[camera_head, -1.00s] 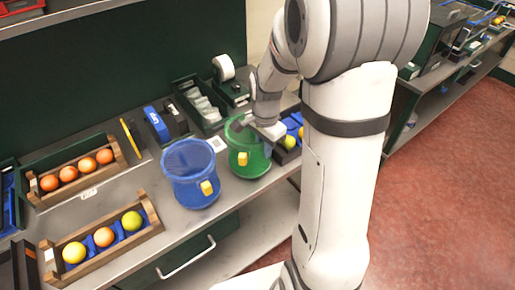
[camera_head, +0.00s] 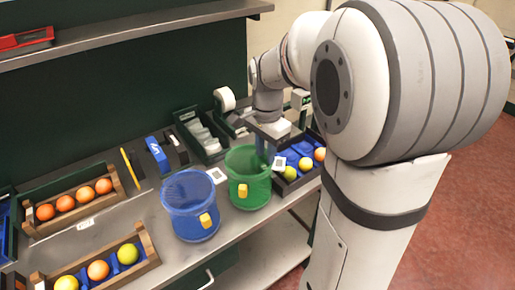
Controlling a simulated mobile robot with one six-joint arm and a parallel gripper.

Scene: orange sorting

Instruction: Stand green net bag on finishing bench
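The green net bag (camera_head: 247,184) stands upright on the steel bench (camera_head: 150,222), right of the blue net bag (camera_head: 190,213). It has a yellow tag on its front and looks empty from here. My gripper (camera_head: 266,151) points down at the bag's right rear rim. Its fingers are partly hidden behind and inside the green mesh, so I cannot tell whether they are closed on the rim.
A dark tray (camera_head: 311,177) with blue dividers and several fruits sits right beside the green bag. Wooden crates of fruit (camera_head: 70,208) stand at left. A dark bin of clear packs (camera_head: 200,138) and a tape roll (camera_head: 225,99) are behind. A shelf (camera_head: 130,32) overhangs the back.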

